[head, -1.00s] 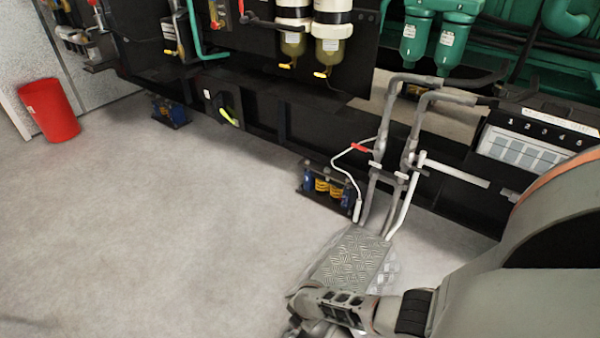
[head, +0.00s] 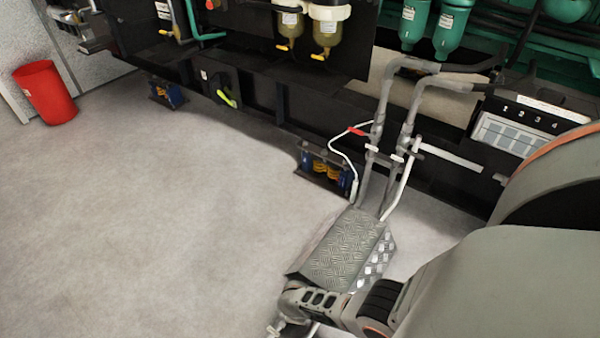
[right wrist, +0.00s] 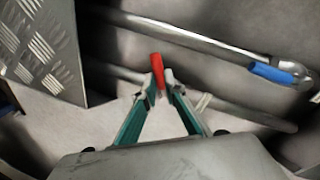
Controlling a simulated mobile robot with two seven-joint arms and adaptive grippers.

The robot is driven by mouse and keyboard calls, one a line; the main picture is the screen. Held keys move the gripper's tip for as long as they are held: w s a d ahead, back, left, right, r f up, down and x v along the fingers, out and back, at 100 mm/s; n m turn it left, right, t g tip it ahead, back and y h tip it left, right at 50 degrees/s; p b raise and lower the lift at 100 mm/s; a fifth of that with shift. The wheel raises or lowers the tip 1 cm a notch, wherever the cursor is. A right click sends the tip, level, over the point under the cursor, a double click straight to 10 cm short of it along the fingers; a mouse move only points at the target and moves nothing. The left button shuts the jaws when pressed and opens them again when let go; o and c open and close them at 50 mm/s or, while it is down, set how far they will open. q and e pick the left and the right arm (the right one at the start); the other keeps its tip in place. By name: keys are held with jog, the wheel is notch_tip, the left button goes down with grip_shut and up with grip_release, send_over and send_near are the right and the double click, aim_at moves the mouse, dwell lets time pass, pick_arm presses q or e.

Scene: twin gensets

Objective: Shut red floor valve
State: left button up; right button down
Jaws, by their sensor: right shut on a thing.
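The red valve handle (right wrist: 157,66) stands up near the middle of the right wrist view, close to pipes at floor level. My right gripper (right wrist: 161,84) has its two green fingers drawn together at the lower end of this handle, shut on it. How far the handle is turned I cannot tell. In the head view my right arm comes in from the right and its wrist hangs low beside the tread-plate cover (head: 345,250); the red handle between the fingers is not visible there. My left gripper is not in view.
A blue handle (right wrist: 272,72) sits on a pipe to the right. A red bin (head: 46,92) stands at the far left. The floor at left is clear.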

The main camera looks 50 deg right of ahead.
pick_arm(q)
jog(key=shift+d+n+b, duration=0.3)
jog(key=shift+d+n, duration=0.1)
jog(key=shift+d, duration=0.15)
pick_arm(e)
jog(key=m, duration=0.1)
jog(key=a+m, duration=0.1)
jog(key=m, duration=0.1)
jog(key=a+m, duration=0.1)
jog(key=m, duration=0.1)
jog(key=shift+s+a+g, duration=0.15)
jog(key=shift+s+g, duration=0.1)
jog(key=shift+g, duration=0.15)
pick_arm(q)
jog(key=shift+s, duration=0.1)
pick_arm(e)
jog(key=shift+m, duration=0.3)
jog(key=c, duration=2.1)
grip_release()
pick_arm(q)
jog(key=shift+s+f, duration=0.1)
